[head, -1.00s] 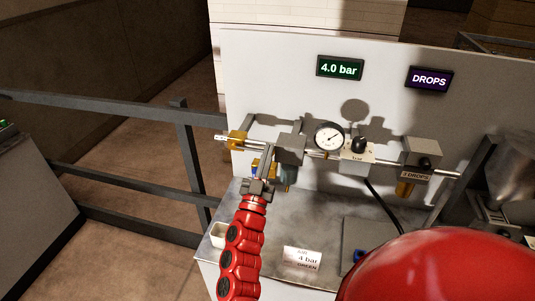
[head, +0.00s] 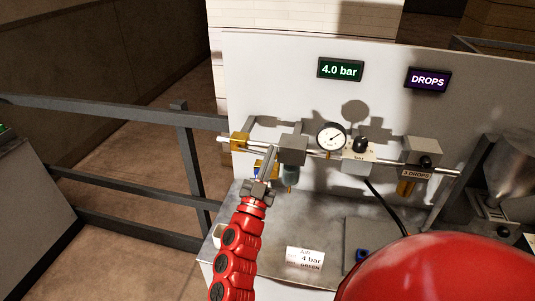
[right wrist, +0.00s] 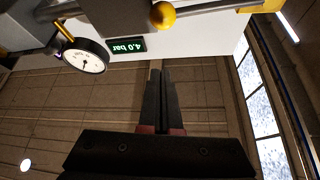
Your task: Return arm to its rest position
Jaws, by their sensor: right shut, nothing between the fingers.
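My right gripper (head: 270,150) is on the red arm that rises from the bottom of the head view. Its fingers are together and empty, pointing up in front of the pipe assembly. In the right wrist view the closed dark fingers (right wrist: 158,74) point toward the panel, with nothing between them. My left gripper is not in view.
The panel carries a gauge (head: 331,137), a "4.0 bar" display (head: 340,69) and a "DROPS" display (head: 428,80). A yellow fitting (head: 240,141) ends the pipe. A job card (head: 305,260) lies on the bench. A dark railing (head: 120,110) stands left.

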